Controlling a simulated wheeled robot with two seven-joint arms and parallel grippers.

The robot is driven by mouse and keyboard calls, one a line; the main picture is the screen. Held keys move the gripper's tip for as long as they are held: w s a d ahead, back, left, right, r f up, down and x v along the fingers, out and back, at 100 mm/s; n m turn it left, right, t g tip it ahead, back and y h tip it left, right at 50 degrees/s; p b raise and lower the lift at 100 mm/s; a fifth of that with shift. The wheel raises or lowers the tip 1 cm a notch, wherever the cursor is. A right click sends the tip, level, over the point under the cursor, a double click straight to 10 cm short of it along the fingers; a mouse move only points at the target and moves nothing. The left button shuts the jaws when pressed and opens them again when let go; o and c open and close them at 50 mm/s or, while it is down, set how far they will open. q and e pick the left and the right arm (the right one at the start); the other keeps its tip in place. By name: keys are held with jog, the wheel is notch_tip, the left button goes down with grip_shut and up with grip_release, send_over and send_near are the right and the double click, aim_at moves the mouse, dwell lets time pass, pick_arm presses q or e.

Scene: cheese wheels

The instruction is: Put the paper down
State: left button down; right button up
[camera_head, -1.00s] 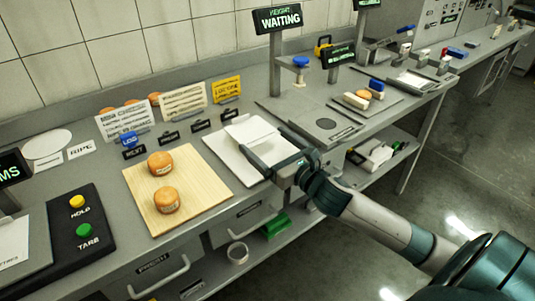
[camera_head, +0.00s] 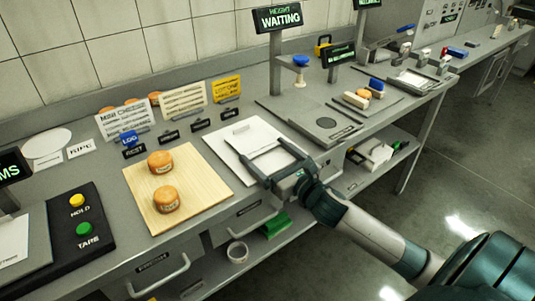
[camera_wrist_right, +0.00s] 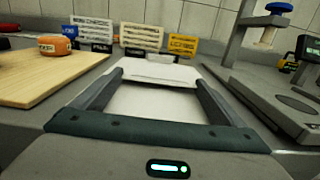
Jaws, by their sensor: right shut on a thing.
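The white paper (camera_head: 253,134) lies low over a white board (camera_head: 219,144) on the grey bench, right of the wooden board. It looks flat; I cannot tell whether its whole underside touches. My right gripper (camera_head: 262,150) is at the paper's near end, its two fingers set wide apart along the paper's sides and shut on it. In the right wrist view the paper (camera_wrist_right: 155,103) fills the space between the fingers (camera_wrist_right: 158,78). My left gripper is not in view.
A wooden board (camera_head: 205,190) with two orange cheese wheels (camera_head: 165,199) is to the left. A grey plate device (camera_head: 322,124) under the "WAITING" sign (camera_head: 278,17) is to the right. Label cards (camera_head: 184,98) stand behind. A black panel (camera_head: 84,226) has yellow and green buttons.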

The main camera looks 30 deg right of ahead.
jog(key=shift+f, duration=0.45)
jog(key=shift+s+f, duration=0.1)
jog(key=shift+f, duration=0.05)
jog(key=o, duration=0.7)
jog(key=shift+a+f, duration=0.1)
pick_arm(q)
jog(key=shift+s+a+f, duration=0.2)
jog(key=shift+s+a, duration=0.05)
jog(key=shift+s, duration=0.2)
pick_arm(e)
jog(key=shift+r, duration=0.6)
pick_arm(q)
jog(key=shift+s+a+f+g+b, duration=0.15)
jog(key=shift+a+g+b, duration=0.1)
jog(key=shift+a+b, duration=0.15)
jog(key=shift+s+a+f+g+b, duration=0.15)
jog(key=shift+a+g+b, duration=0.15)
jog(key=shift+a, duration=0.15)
pick_arm(e)
jog(key=s, duration=0.8)
jog(key=s+d, duration=0.1)
jog(key=s, duration=0.2)
jog(key=shift+s+r, duration=0.25)
jog(key=shift+s, duration=0.15)
